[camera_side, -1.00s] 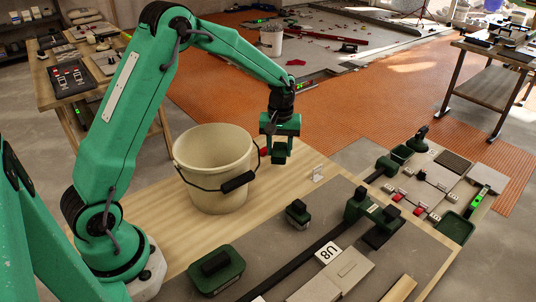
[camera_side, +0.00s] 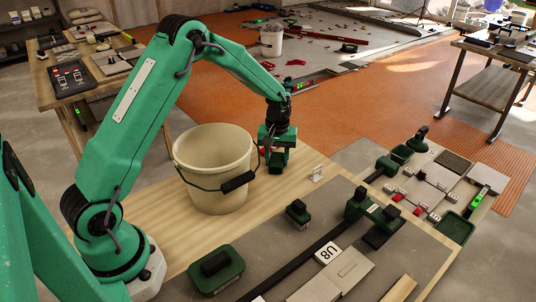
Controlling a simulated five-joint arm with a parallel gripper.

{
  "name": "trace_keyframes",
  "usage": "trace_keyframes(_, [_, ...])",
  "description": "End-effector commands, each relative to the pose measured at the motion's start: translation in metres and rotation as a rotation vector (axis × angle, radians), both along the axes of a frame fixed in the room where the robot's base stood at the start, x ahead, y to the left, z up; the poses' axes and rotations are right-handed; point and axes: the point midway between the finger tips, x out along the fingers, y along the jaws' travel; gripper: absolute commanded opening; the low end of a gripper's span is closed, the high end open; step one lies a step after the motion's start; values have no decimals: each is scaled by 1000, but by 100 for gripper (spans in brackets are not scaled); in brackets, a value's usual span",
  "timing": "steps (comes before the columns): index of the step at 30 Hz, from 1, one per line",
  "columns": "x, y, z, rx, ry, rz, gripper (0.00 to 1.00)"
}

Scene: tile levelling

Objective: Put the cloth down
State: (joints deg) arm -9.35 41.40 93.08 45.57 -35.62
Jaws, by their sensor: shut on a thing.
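My gripper (camera_side: 277,166) is in the middle of the view, just right of the cream bucket (camera_side: 208,160), low over the wooden bench (camera_side: 152,207). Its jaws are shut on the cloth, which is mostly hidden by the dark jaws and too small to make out. A small reddish bit shows between the bucket and the gripper. I cannot tell whether the cloth touches the bench.
The bucket has a black handle at its front. Bare wood lies around the bucket.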

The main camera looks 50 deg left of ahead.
Motion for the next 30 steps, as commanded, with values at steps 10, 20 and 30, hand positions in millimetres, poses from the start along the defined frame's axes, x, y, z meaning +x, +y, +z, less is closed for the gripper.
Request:
trace_keyframes(10, [0,0,-3,0,-1,0,18])
trace_keyframes(20, [0,0,-2,0,-1,0,62])
trace_keyframes(30, [1,0,8,1,-4,0,62])
